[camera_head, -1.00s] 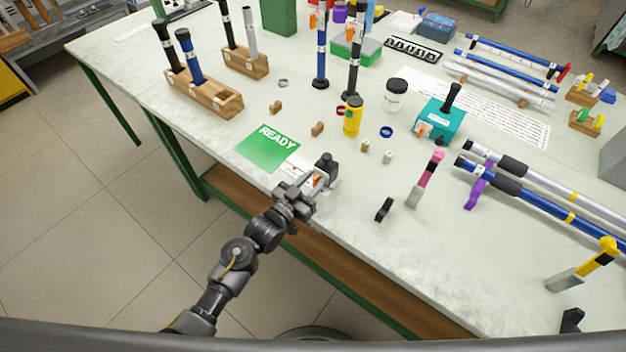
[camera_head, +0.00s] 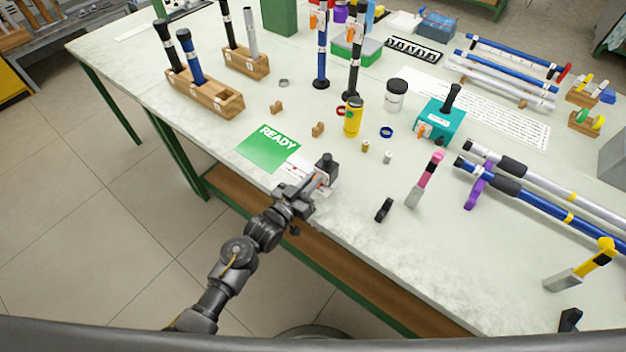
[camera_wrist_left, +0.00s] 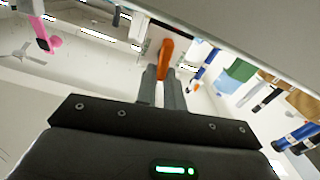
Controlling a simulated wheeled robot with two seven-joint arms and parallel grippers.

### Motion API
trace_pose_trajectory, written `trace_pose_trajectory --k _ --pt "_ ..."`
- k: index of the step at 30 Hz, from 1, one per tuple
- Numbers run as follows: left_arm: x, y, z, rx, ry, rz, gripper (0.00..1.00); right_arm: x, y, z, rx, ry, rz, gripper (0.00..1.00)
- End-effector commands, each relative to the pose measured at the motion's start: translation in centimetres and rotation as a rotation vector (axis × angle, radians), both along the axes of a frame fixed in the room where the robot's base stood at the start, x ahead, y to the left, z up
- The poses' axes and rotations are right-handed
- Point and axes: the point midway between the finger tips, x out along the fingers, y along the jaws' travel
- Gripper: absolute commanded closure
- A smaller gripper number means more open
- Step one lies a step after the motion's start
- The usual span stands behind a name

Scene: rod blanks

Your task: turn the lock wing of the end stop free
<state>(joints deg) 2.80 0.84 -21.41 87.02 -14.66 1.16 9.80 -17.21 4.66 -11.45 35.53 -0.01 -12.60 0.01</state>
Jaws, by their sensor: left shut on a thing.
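The end stop (camera_head: 328,171) stands at the front edge of the table, beside the green READY card; it has a dark block with a knob and a pale metal part. Its orange lock wing (camera_head: 316,181) sits on the side facing my left arm. My left gripper (camera_head: 309,188) reaches in from the front edge and is shut on the wing. In the left wrist view the orange wing (camera_wrist_left: 165,58) stands between the two grey fingers (camera_wrist_left: 162,84). The fingers and wrist partly hide the end stop. My right gripper is in neither view.
The READY card (camera_head: 268,148) lies just left of the end stop. A small black piece (camera_head: 384,209) and a pink-handled tool (camera_head: 426,178) are to the right. A yellow can (camera_head: 353,117) and a teal block (camera_head: 442,120) stand farther back. The front table between them is mostly clear.

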Motion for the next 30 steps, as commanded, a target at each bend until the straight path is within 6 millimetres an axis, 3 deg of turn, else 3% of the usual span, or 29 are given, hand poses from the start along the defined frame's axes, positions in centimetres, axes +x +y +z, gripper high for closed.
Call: trace_pose_trajectory --k 16,30 --pt "0.3 0.5 -0.2 -0.304 0.223 0.000 1.00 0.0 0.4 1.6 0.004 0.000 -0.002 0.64" --pt "0.4 0.7 -0.4 -0.385 0.283 0.001 1.00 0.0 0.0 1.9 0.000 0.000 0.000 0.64"
